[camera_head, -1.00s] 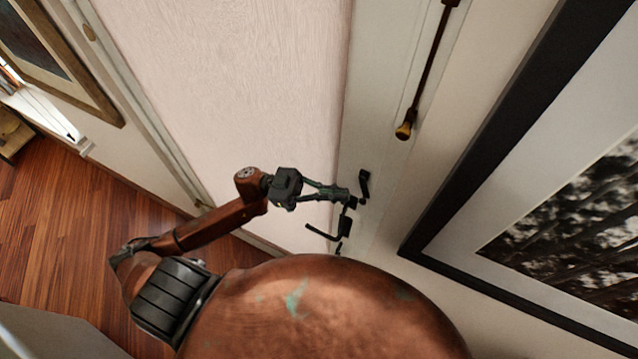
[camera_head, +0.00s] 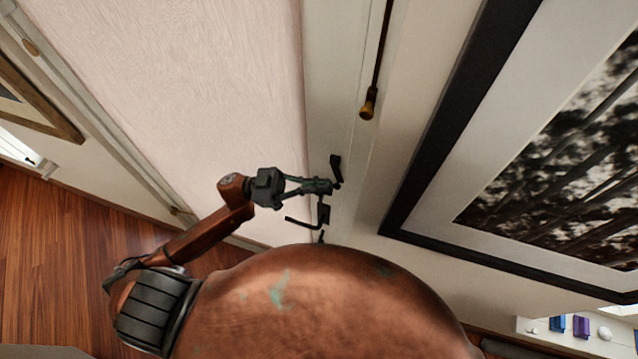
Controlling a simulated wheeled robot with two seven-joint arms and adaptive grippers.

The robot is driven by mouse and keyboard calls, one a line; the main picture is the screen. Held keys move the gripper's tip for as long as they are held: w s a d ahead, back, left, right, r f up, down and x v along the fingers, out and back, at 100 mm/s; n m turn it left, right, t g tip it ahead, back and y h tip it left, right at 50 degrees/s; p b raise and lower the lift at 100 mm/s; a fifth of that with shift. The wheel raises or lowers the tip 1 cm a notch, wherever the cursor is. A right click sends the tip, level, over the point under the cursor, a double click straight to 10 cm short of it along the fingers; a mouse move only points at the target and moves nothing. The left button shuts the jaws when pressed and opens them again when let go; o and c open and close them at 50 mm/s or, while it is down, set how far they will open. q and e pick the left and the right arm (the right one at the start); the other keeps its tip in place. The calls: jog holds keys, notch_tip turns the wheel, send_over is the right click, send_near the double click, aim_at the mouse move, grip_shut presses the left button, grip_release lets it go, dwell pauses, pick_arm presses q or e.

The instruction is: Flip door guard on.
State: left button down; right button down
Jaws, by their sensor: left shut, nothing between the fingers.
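The door guard (camera_head: 325,213) is a small dark metal fitting at the edge between the pale pink door (camera_head: 190,80) and the white frame (camera_head: 336,90). A thin dark bar (camera_head: 301,222) reaches from it to the left across the door. Another dark piece (camera_head: 336,168) sits on the frame just above. My left gripper (camera_head: 328,187) is shut and empty, with its tips at the frame between these pieces. I cannot tell whether the tips touch the guard. My right gripper is not in view.
A dark rod with a brass end (camera_head: 368,105) hangs on the frame above. A large black-framed picture (camera_head: 432,130) fills the wall on the right. A shelf with small blue and purple items (camera_head: 570,326) is at lower right. Wooden floor (camera_head: 60,250) lies at lower left.

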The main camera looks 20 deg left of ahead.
pick_arm(q)
jog(key=shift+d+f+h+b, duration=0.15)
jog(key=shift+d+h+b, duration=0.05)
jog(key=shift+h+b, duration=0.35)
jog(key=d+n+t+h+b, duration=0.2)
jog(key=d+h+b, duration=0.1)
jog(key=h+b, duration=0.1)
jog(key=shift+d+b, duration=0.25)
jog(key=shift+b, duration=0.05)
jog(key=shift+d+r, duration=0.2)
dwell(0.7)
